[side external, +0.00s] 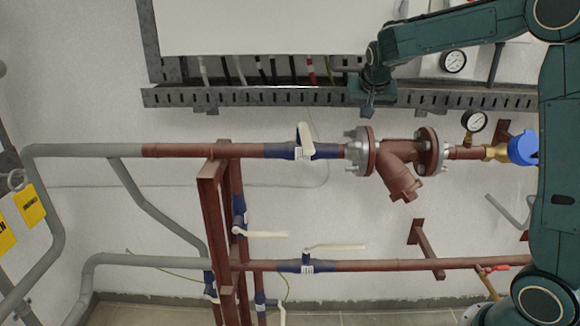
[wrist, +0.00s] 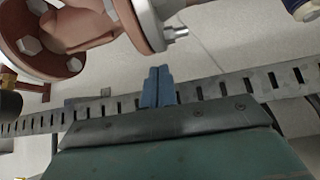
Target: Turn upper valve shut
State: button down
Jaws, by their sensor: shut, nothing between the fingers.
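The upper valve (side external: 303,153) is a blue body on the upper red-brown pipe. Its pale lever (side external: 306,137) stands up from the body, slanting across the pipe line. My gripper (side external: 367,112) is to the right of the valve and above it, over the flange left of the strainer. It is apart from the lever. In the wrist view my gripper (wrist: 157,86) shows as two blue fingers closed together with nothing between them. A dark blue piece at the top right corner of the wrist view may be the valve body; the lever is not visible there.
A bolted flange (side external: 368,153) and a red-brown strainer (side external: 400,180) sit right of the valve. A slotted metal rail (side external: 250,97) runs behind my gripper. Gauges (side external: 474,121) are at the right. Lower valves with pale levers (side external: 335,247) sit below. The wall left of the lever is clear.

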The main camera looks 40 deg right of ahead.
jog(key=shift+w+d+r+n, duration=0.1)
jog(key=shift+w+d+n, duration=0.3)
jog(key=shift+w+d, duration=0.1)
jog(key=v, duration=1)
jog(key=s+a+f+n+y, duration=0.3)
jog(key=s+a, duration=0.5)
jog(key=s, duration=0.5)
jog(key=s+a+f+n+y, duration=0.2)
jog(key=s+a+f+n, duration=0.4)
jog(key=s+a, duration=0.3)
jog(key=shift+s+f+y, duration=0.2)
jog(key=shift+s+y, duration=0.2)
jog(key=shift+s, duration=1.6)
jog(key=w+d+r+m+t, duration=0.1)
jog(key=w+d+r+m, duration=0.2)
jog(key=w, duration=0.7)
jog(key=w+d+r+m+t+y, duration=0.1)
jog(key=w+d+r+m, duration=0.3)
jog(key=w, duration=0.5)
jog(key=shift+w+d+r, duration=0.2)
jog(key=shift+w+r, duration=0.2)
jog(key=shift+r, duration=0.45)
